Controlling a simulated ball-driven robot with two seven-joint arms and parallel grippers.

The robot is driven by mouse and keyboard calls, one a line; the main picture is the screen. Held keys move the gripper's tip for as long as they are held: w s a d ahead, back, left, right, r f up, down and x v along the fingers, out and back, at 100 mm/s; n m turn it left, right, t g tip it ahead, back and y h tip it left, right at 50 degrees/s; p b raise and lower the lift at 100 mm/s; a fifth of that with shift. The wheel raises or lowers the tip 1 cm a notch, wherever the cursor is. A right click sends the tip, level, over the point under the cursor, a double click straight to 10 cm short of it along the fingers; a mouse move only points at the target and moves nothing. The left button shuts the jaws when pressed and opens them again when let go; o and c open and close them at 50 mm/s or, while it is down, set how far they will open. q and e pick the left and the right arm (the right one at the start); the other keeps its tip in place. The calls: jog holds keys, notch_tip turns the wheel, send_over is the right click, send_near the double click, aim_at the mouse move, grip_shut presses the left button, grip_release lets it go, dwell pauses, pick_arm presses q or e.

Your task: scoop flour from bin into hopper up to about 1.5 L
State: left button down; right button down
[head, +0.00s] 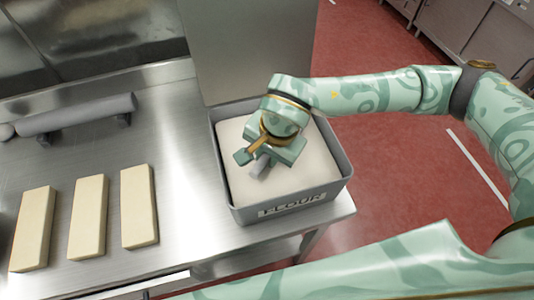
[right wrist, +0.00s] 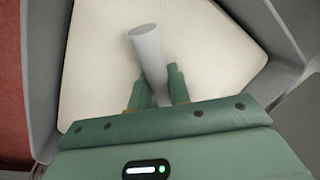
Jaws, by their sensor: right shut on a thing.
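The flour bin (head: 335,192) is a grey open box with a FLOUR label on its front wall, standing at the right end of the steel table. Pale flour (head: 243,188) fills it with a nearly flat surface. My right gripper (head: 262,162) is over the flour, inside the bin's outline, and is shut on a grey rod-like handle (right wrist: 148,48), apparently the scoop's. In the right wrist view the handle stands between the two fingers above the flour (right wrist: 205,40). The scoop's bowl is not visible. The hopper cannot be made out. My left gripper is not in view.
Three cream-coloured blocks (head: 88,215) lie in a row on the steel table (head: 185,225) at left. A grey rolling pin (head: 80,113) rests behind them. A tall grey panel (head: 245,45) stands behind the bin. Red floor (head: 400,165) lies to the right.

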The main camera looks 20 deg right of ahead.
notch_tip(320, 180, up, 11)
jog(key=p, duration=0.7)
jog(key=shift+f, duration=0.15)
